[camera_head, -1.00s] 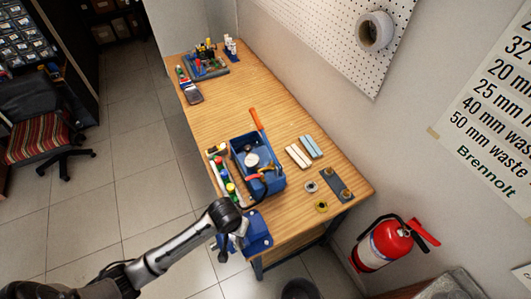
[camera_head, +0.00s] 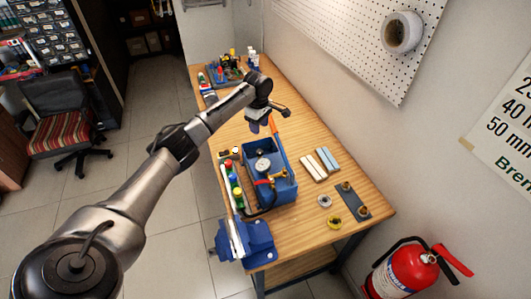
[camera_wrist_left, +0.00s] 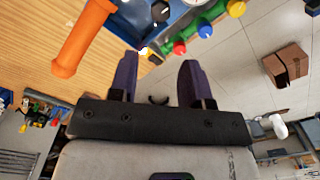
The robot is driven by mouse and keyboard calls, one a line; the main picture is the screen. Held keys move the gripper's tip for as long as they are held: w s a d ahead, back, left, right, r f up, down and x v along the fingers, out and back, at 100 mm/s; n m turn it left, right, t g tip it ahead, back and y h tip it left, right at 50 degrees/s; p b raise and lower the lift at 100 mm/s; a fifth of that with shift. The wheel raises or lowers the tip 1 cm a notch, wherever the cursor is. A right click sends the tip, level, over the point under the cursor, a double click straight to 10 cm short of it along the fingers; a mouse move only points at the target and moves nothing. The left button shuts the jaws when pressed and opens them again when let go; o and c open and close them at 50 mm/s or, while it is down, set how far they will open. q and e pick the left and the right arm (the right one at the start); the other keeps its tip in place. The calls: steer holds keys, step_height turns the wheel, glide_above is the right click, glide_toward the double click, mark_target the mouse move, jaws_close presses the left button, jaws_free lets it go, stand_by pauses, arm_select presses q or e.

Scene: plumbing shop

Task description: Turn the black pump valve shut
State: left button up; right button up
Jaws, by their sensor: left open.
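The blue test pump (camera_head: 283,190) stands on the wooden bench, with a round white gauge (camera_head: 263,165) and a lever ending in an orange handle (camera_head: 270,124). The orange handle also shows large at the upper left of the left wrist view (camera_wrist_left: 82,40). A small black knob (camera_wrist_left: 160,11) sits at the pump's blue edge in the wrist view; it may be the valve, and I cannot make it out in the head view. My left gripper (camera_head: 257,124) is open and empty above the pump's far end, beside the orange handle; its two fingers (camera_wrist_left: 157,72) are apart. My right gripper is not in view.
A blue vise (camera_head: 255,240) is at the near bench corner. Light bars (camera_head: 320,163) and a dark plate with brass fittings (camera_head: 352,198) lie to the right.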

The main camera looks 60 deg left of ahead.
mark_target(260, 151)
arm_select(q)
step_height(260, 151, down, 13)
steer(key=shift+f, duration=0.1)
stand_by(0.4)
steer(key=shift+c, duration=0.3)
